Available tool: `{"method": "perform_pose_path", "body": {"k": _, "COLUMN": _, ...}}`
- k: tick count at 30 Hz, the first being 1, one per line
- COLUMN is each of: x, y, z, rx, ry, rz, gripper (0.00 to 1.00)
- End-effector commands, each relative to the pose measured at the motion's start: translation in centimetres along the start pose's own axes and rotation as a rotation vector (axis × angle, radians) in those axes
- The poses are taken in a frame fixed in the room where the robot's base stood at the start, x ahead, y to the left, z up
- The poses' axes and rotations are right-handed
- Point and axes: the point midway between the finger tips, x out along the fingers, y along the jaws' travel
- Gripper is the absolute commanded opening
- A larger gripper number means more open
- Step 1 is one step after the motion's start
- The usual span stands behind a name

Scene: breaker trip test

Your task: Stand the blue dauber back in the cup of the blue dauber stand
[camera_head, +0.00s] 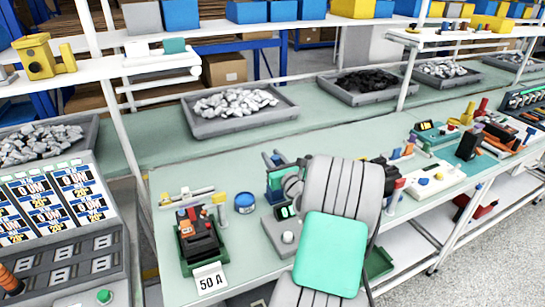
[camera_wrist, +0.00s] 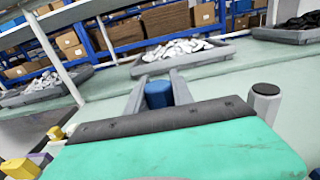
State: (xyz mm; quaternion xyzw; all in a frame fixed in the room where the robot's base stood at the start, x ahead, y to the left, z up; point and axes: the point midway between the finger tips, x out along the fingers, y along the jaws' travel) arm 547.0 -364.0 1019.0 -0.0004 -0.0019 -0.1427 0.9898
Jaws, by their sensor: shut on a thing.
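My gripper (camera_wrist: 158,88) shows in the wrist view, its two grey fingers closed on the sides of a blue piece (camera_wrist: 158,95), which appears to be the blue dauber. Its lower part is hidden behind the wrist housing. In the head view my arm covers the middle of the bench, and I cannot make out the fingertips or the held piece clearly. A small round blue container (camera_head: 245,203) stands on the green bench left of my arm; it may be the cup of the blue dauber stand, but I cannot tell for sure.
A breaker (camera_head: 199,238) with a "50 A" card (camera_head: 210,280) sits front left. A grey tester (camera_head: 287,232) stands beside my arm. A grey bin of metal parts (camera_head: 238,123) is behind. A dark-topped grey post (camera_wrist: 265,98) rises at right in the wrist view.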

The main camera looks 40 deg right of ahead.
Motion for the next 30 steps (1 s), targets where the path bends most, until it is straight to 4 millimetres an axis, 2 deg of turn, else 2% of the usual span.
{"method": "perform_pose_path", "body": {"k": 30, "x": 0.0, "y": 0.0, "z": -2.7, "rx": 0.0, "ry": 0.001, "rz": 0.0, "gripper": 0.0}}
